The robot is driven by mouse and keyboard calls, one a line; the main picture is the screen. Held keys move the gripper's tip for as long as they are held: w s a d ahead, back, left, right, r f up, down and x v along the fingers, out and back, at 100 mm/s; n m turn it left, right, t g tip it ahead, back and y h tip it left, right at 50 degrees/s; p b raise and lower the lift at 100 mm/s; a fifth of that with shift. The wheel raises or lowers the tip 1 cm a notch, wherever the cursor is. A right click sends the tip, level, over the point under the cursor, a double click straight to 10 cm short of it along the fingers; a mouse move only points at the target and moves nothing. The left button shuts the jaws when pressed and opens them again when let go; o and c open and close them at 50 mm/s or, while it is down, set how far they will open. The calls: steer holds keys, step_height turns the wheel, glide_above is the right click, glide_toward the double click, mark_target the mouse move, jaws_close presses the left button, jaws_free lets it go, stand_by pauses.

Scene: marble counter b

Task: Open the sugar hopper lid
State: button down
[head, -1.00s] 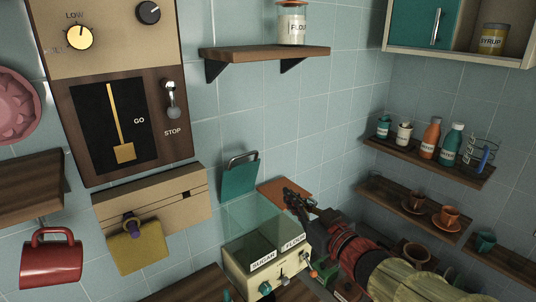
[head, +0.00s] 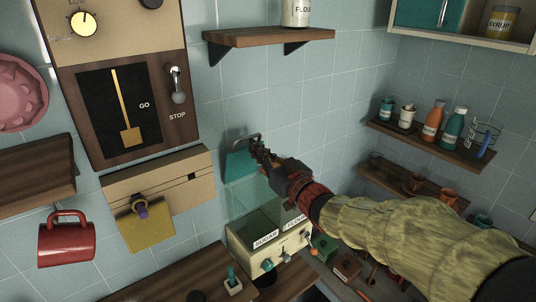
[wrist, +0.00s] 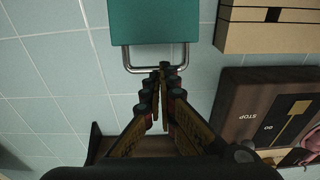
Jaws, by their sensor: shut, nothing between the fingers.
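The cream sugar and flour hopper (head: 245,243) stands on the counter, with SUGAR on its left front label and FLOUR on its right. Clear greenish walls (head: 240,208) rise from it. A teal lid-like panel (head: 237,165) stands upright above its sugar side, with a metal loop handle (head: 240,138) along the top edge. The wrist view, upside down, shows the panel (wrist: 153,20) and handle (wrist: 127,58). My gripper (head: 257,146) is shut and empty at the handle's right part; its fingertips (wrist: 164,70) overlap the handle bar. I cannot tell whether they touch.
A wooden shelf (head: 270,36) is on the wall above. The GO/STOP machine (head: 123,105) and a tan box (head: 158,185) are on the left. Right-hand shelves hold bottles (head: 432,119) and cups. Open wall lies between my gripper and the upper shelf.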

mark_target(247, 138)
steer(key=shift+x, duration=1)
steer(key=w+a+b, duration=0.1)
steer(key=w+r, duration=0.1)
steer(key=shift+w+a+r+b, duration=0.1)
steer(key=shift+w+a+b, duration=0.2)
steer(key=shift+a+b, duration=0.1)
steer(key=shift+w+r, duration=0.1)
steer(key=shift+r, duration=0.1)
